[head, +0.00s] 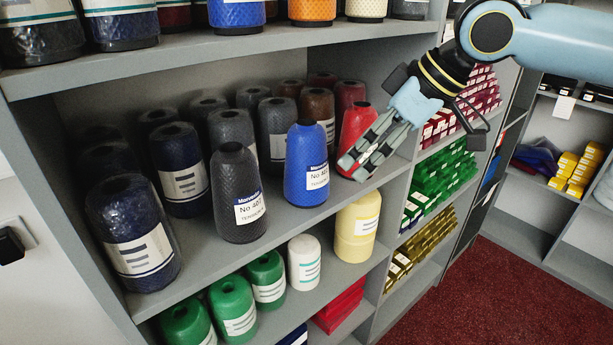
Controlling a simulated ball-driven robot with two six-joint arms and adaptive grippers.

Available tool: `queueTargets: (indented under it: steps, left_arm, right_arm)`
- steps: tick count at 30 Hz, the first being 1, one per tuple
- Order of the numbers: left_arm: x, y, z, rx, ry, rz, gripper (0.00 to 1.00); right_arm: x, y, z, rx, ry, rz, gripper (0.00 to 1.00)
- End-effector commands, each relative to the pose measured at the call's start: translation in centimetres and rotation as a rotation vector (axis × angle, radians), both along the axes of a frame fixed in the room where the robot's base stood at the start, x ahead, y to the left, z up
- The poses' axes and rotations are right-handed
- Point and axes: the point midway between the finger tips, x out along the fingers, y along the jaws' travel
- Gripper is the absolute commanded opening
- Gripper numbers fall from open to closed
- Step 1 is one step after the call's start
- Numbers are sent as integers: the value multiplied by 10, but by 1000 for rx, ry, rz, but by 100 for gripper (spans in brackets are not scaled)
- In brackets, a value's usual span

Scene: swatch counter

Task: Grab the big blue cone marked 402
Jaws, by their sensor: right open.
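The big blue cone (307,145) stands upright at the front of the middle shelf. Its white label starts with "No 40"; the last digit is too small to read surely. My right gripper (353,170) is open and empty. Its arm comes in from the upper right, and its fingers point down and left, just right of the blue cone, with a small gap in the picture. The fingers pass in front of a red cone (357,122) and hide part of it. My left gripper is not in view.
A dark grey cone (236,180) with a similar label stands left of the blue one. Several dark cones crowd behind. The upper shelf (190,50) with more cones overhangs. A yellow cone (357,228) stands on the shelf below. A divider and stacked boxes (440,185) lie right.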

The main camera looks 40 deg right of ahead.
Motion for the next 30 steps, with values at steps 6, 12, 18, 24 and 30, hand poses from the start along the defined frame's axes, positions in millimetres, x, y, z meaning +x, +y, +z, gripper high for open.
queueTargets:
  steps: [6, 12, 18, 24, 30]
  left_arm:
    - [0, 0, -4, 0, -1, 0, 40]
    - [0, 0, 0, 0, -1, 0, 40]
    - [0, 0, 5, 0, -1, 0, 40]
    - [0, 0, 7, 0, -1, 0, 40]
    - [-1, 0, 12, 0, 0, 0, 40]
  right_arm:
    - [19, 12, 2, 10, -5, 3, 94]
    - [39, 23, 3, 12, -3, 4, 94]
    - [59, 33, 3, 9, 0, 5, 94]
    - [68, 37, 2, 6, 1, 6, 94]
    - [82, 46, -18, 10, 5, 5, 94]
